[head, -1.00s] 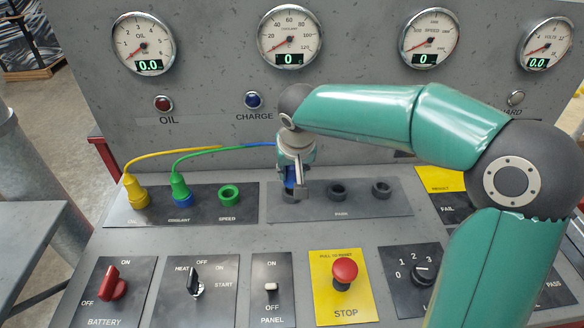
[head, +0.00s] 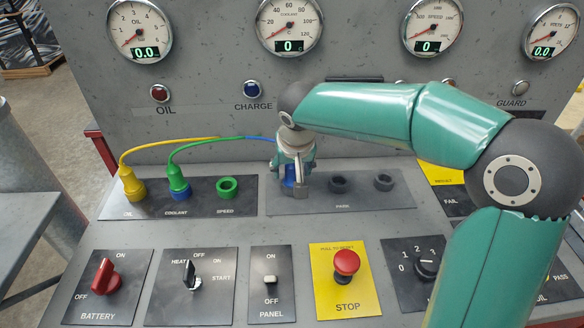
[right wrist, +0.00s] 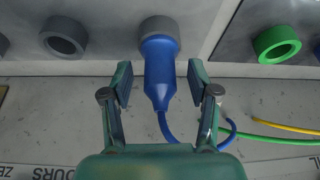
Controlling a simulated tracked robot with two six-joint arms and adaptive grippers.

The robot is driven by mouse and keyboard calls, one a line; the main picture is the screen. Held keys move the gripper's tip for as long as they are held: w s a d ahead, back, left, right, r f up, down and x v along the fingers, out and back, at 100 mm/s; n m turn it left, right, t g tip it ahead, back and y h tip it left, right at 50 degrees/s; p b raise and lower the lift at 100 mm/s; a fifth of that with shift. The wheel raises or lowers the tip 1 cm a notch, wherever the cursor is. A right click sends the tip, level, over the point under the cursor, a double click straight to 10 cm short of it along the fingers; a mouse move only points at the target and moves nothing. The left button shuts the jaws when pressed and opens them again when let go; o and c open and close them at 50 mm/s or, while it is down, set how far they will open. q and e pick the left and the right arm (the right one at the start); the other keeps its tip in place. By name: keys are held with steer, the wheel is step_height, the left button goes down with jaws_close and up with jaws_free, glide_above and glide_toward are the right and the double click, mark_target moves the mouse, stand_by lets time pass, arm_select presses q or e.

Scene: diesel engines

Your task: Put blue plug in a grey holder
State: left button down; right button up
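The blue plug (head: 289,175) is at the leftmost grey holder of the dark panel, mostly hidden by my right gripper in the head view. In the right wrist view the blue plug (right wrist: 160,75) sits in the mouth of its grey holder (right wrist: 163,27), in line with it, cable trailing away. My right gripper (right wrist: 160,82) is open around the plug, with a gap between each finger and the plug. It also shows in the head view (head: 292,188). Two other grey holders, the middle one (head: 338,184) and the right one (head: 384,182), are empty. My left gripper is not in view.
To the left, a yellow plug (head: 132,185) and a green plug (head: 178,183) stand in their holders; the green speed holder (head: 227,188) is empty. Switches and a red stop button (head: 346,262) sit in front. Gauges line the wall behind.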

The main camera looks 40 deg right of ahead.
steer(key=v, duration=1.2)
steer(key=shift+f, duration=0.15)
stand_by(0.5)
